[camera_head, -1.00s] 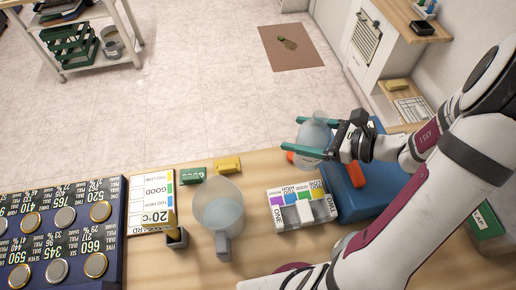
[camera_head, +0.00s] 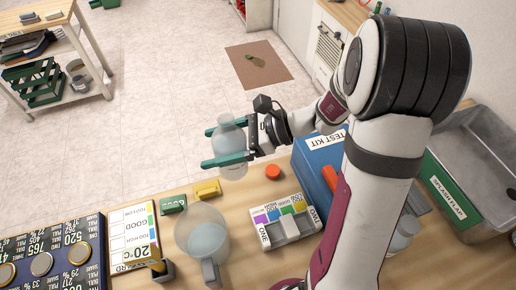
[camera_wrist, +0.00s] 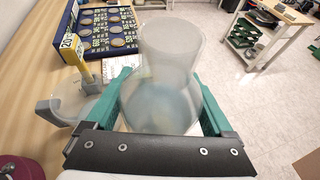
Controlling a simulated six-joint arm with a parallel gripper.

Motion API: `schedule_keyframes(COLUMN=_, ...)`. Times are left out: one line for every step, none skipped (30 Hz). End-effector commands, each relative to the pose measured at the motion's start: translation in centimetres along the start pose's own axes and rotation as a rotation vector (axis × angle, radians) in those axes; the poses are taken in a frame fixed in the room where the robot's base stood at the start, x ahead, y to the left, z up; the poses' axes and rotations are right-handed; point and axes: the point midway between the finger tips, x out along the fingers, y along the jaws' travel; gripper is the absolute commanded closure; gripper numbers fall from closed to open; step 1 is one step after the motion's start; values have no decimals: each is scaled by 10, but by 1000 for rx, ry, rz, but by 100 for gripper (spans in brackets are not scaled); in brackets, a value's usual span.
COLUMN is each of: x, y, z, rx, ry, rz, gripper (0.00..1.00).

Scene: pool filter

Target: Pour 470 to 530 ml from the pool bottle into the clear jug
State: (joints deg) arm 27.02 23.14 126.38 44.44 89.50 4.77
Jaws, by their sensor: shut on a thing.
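My gripper (camera_head: 228,146) has teal fingers shut on a translucent pool bottle (camera_head: 231,150). The bottle is held about upright above the far edge of the bench, to the right of and beyond the clear jug. In the wrist view the bottle (camera_wrist: 165,80) stands between the two fingers and fills the middle. The clear jug (camera_head: 203,222) stands on the bench with its grey handle toward the near side. It looks pale inside; its liquid level cannot be told. In the wrist view the jug (camera_wrist: 68,103) is partly hidden behind the left finger.
A test block with coloured labels (camera_head: 285,222) stands right of the jug. Green (camera_head: 173,204) and yellow (camera_head: 207,189) blocks are behind the jug.

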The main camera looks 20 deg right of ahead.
Motion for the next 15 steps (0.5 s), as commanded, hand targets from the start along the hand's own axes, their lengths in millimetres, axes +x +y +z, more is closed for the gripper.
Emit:
schedule_keyframes(x=19, y=10, z=18, rx=-35, ry=0, rz=68, gripper=95)
schedule_keyframes(x=30, y=17, z=28, rx=-51, ry=-1, rz=110, gripper=95)
schedule_keyframes(x=44, y=27, z=42, rx=-74, ry=0, rz=163, gripper=95)
schedule_keyframes(x=54, y=35, z=50, rx=-88, ry=0, rz=200, gripper=95)
schedule_keyframes(x=62, y=42, z=58, rx=-101, ry=0, rz=233, gripper=95)
schedule_keyframes(x=71, y=52, z=68, rx=-116, ry=0, rz=271, gripper=95)
schedule_keyframes(x=76, y=58, z=74, rx=-126, ry=0, rz=296, gripper=95)
schedule_keyframes(x=81, y=63, z=79, rx=-133, ry=0, rz=317, gripper=95)
schedule_keyframes(x=86, y=70, z=84, rx=-141, ry=0, rz=339, gripper=95)
schedule_keyframes(x=88, y=73, z=87, rx=-146, ry=0, rz=351, gripper=95)
schedule_keyframes(x=90, y=76, z=89, rx=-151, ry=-1, rz=359, gripper=95)
schedule_keyframes(x=92, y=78, z=90, rx=-162, ry=-6, rz=364, gripper=95)
schedule_keyframes(x=94, y=78, z=91, rx=-176, ry=-13, rz=362, gripper=95)
schedule_keyframes(x=95, y=78, z=90, rx=-197, ry=-24, rz=355, gripper=95)
schedule_keyframes(x=97, y=77, z=88, rx=-235, ry=-46, rz=338, gripper=95)
